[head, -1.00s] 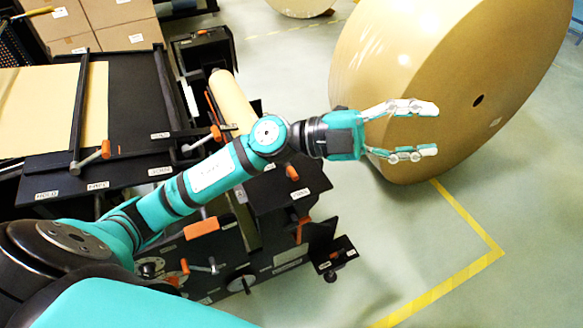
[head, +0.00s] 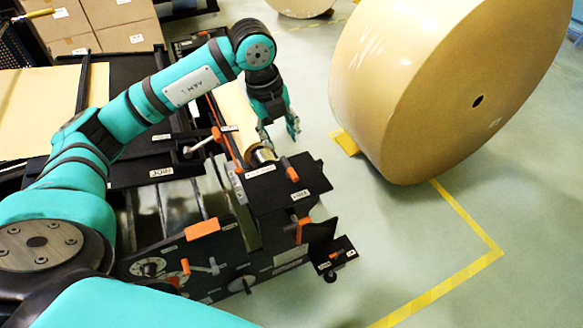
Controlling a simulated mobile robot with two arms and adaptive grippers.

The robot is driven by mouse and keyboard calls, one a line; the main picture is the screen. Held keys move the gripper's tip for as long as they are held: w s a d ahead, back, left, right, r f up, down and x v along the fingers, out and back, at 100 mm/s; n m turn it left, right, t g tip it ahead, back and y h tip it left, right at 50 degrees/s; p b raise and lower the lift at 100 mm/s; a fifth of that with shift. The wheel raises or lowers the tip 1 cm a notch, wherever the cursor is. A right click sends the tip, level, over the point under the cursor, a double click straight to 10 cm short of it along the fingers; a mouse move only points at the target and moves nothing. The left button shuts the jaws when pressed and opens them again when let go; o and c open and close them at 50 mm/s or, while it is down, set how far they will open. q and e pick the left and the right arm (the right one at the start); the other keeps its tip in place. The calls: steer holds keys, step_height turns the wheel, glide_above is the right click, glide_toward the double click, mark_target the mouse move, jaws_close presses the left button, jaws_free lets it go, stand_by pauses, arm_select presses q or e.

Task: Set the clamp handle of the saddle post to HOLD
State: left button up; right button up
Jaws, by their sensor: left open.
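My left gripper (head: 279,133) points downward, open and empty. It is just above the black plate (head: 280,200) at the end of the machine. An orange-gripped handle (head: 288,169) stands on this plate, below the fingertips in the picture and apart from them. It looks like the saddle post's clamp handle. White labels lie on the plate, one to the left of the handle and one below it; their words are too small to read surely. A metal shaft end (head: 262,155) shows just under the gripper. My right gripper is not in view.
A large kraft roll (head: 420,90) stands on the floor to the right. More orange handles (head: 216,134) sit on the machine, and a small black bracket (head: 337,255) sticks out at its lower right.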

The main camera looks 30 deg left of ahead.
mark_target(292, 173)
arm_select(q)
steer(key=f+p, duration=0.1)
steer(key=f, duration=0.3)
steer(key=w+d+f+p, duration=0.1)
steer(key=f, duration=0.4)
steer(key=w+f+p, duration=0.1)
steer(key=f, duration=0.3)
steer(key=shift+d+f, duration=0.25)
steer(key=shift+d, duration=0.05)
jaws_close()
